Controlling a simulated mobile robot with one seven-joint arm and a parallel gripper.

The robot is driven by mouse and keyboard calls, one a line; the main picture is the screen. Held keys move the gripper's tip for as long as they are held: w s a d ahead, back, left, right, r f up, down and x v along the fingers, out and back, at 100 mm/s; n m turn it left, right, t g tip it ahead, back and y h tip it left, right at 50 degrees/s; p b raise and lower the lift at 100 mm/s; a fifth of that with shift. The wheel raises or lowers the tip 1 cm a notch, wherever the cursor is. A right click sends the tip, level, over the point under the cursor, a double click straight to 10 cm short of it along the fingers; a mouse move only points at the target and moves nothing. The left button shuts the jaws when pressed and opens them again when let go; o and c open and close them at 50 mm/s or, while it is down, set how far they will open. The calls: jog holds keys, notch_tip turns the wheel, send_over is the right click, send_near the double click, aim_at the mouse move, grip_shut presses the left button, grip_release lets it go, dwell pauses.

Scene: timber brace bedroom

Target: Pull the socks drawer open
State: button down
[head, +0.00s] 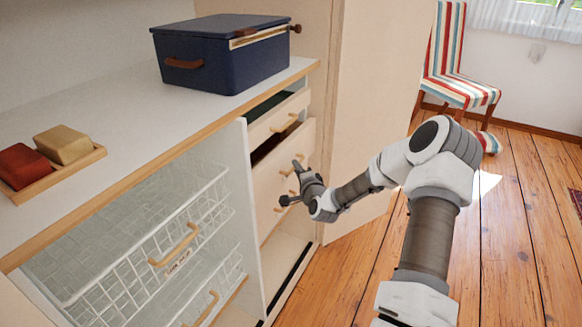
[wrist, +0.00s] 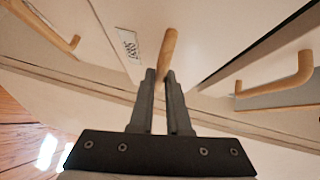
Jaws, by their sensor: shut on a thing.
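A stack of pale drawers with wooden handles stands on the right of the closet unit. A drawer front (head: 266,182) there sits below the slightly open top drawer (head: 262,131); a dark gap shows above it. My gripper (head: 291,188) is at these fronts. In the wrist view my gripper (wrist: 160,76) is shut on a wooden handle (wrist: 169,45), with its fingers on either side. A small label (wrist: 127,45) is on the front beside this handle; I cannot read it, so I cannot tell which drawer is the socks drawer.
Wire baskets (head: 150,245) are left of the drawers. A blue box (head: 215,60) and a tray (head: 72,174) with two blocks rest on the white top. A tall pale panel (head: 372,100) stands right of the drawers. A striped chair (head: 458,88) is farther back.

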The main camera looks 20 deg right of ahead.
jog(key=s+d+p, duration=0.4)
jog(key=s+d, duration=1.3)
jog(key=s, duration=0.5)
jog(key=shift+d, duration=0.2)
jog(key=shift+s, duration=0.1)
jog(key=c, duration=0.9)
grip_release()
jog(key=s+a+r+p, duration=0.1)
jog(key=s+p, duration=0.1)
jog(key=s, duration=0.6)
jog(key=s+a+r+p, duration=0.1)
jog(key=s+p, duration=0.1)
jog(key=s, duration=0.7)
jog(key=shift+a+r, duration=0.2)
jog(key=shift+r, duration=0.05)
